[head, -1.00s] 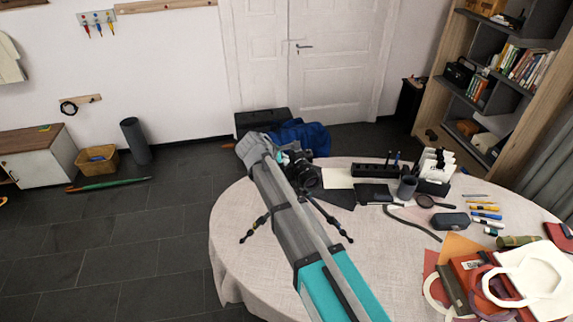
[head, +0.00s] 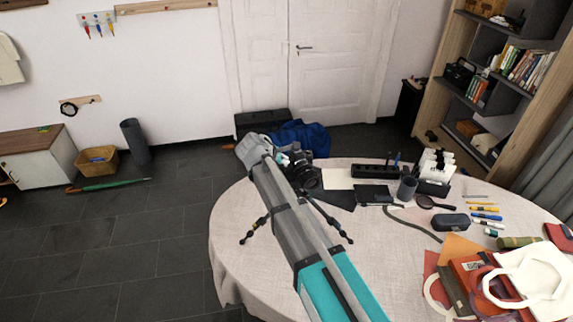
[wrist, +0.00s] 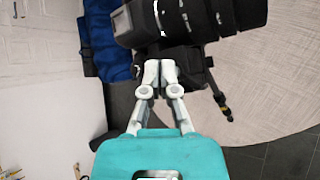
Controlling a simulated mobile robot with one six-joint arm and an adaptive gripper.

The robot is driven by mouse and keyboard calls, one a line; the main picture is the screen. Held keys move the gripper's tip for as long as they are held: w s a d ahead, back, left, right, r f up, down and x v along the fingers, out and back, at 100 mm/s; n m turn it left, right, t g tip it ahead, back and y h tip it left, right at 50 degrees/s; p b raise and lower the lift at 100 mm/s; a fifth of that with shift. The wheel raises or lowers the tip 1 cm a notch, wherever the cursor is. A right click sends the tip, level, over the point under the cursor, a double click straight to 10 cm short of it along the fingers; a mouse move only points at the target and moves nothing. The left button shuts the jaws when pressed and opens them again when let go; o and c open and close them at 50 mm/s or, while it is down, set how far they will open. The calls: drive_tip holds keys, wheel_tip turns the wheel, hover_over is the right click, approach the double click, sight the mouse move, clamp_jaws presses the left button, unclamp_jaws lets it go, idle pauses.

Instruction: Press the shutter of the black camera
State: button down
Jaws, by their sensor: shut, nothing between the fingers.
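The black camera (head: 306,178) stands on a small tripod (head: 333,222) on the round table (head: 240,262). In the head view my arm crosses in front of the tripod and hides part of the camera. In the wrist view the camera (wrist: 195,16) fills the top, its lens pointing right. My gripper (wrist: 159,66) is shut and empty, with its fingertips at the near edge of the camera body. The fingertips overlap the camera in the picture; I cannot tell whether they touch it. The shutter button cannot be made out.
A black pen holder (head: 375,171), a dark cup (head: 407,187), a magnifier (head: 426,202) and several pens lie to the right of the camera. The left front of the table is clear.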

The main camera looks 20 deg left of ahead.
drive_tip(key=shift+r+p, duration=0.35)
drive_tip(key=shift+r, duration=0.2)
drive_tip(key=shift+r+p, duration=2.5)
drive_tip(key=shift+p, duration=0.05)
drive_tip(key=s+d+f+m+g+b, duration=0.1)
drive_tip(key=d+f+m+b, duration=0.15)
drive_tip(key=d, duration=0.55)
drive_tip(key=s+d+f+m+g+b, duration=0.1)
drive_tip(key=d+f+m+g, duration=0.2)
drive_tip(key=d, duration=0.5)
drive_tip(key=s+d+f+m+b, duration=0.1)
drive_tip(key=d+f+m+b, duration=0.15)
drive_tip(key=d+m, duration=0.4)
drive_tip(key=s+d+f+m+g+y+b, duration=0.1)
drive_tip(key=s+d+f+m, duration=0.1)
drive_tip(key=d, duration=0.5)
drive_tip(key=s+d+f+m+g+y+b, duration=0.1)
drive_tip(key=s+d+f+m+g+b, duration=0.1)
drive_tip(key=s+d+m, duration=0.3)
drive_tip(key=s+d+f+m+g+y+b, duration=0.1)
drive_tip(key=s+d+f+m, duration=0.2)
drive_tip(key=s+d, duration=0.3)
drive_tip(key=d+f, duration=0.1)
drive_tip(key=d, duration=0.2)
drive_tip(key=shift+s+d+f+y+b, duration=0.15)
drive_tip(key=shift+s+d+y+b, duration=0.15)
drive_tip(key=shift+d+b, duration=0.05)
